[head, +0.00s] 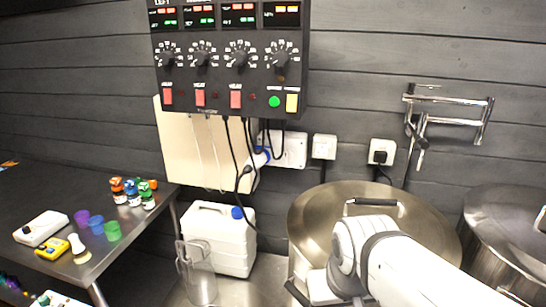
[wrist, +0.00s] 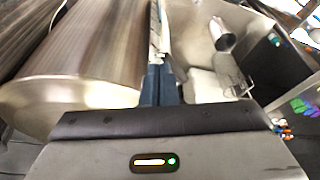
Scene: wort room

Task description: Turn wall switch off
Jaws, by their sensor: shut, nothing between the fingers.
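A small white wall box (head: 325,147) that looks like the wall switch is on the dark plank wall, above and left of the steel pot. Its rocker position is too small to tell. My gripper is low in front of the pot in the head view, well below the box and apart from it, its tips partly hidden. In the wrist view my gripper (wrist: 161,84) has its dark fingers together with nothing between them. The wall box cannot be made out in the wrist view.
A lidded steel pot (head: 308,211) stands below the box, with a second vessel (head: 500,228) at right. A control panel (head: 228,55) with hanging cables is at upper left. A plugged socket (head: 381,152) and chrome pipe bracket (head: 447,108) are to the right. A white canister (head: 218,240) stands left.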

